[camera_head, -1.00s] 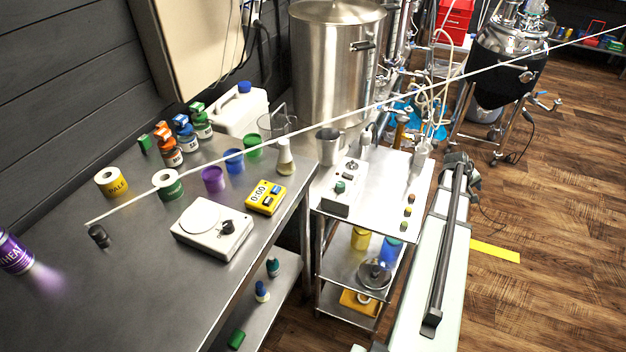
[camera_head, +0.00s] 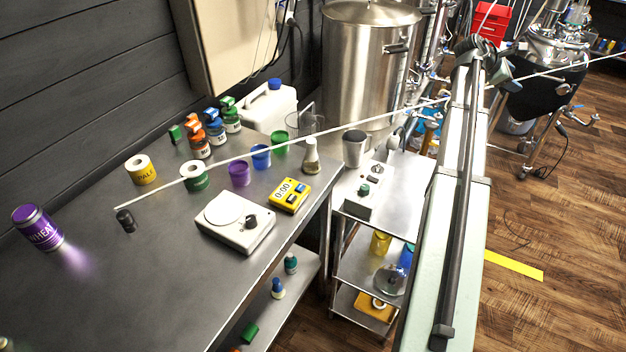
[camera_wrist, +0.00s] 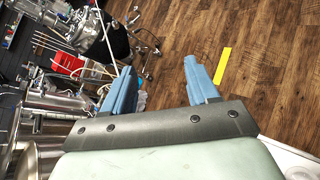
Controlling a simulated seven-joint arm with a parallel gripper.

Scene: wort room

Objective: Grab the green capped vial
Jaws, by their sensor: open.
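Green caps show in the head view, and I cannot tell which belongs to the vial. A green-capped bottle (camera_head: 230,117) stands at the back of the steel table. A small teal-green-capped bottle (camera_head: 291,264) stands on the shelf below it. The cart's right side, where small coloured caps or knobs showed earlier, is hidden behind my arm. My gripper (camera_wrist: 160,75) is open and empty in the wrist view, its two blue fingers apart above the wooden floor. No vial is near it in that view. I cannot make out the fingers in the head view.
A steel cart (camera_head: 400,190) carries a switch box (camera_head: 361,193). A large kettle (camera_head: 365,65) stands behind.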

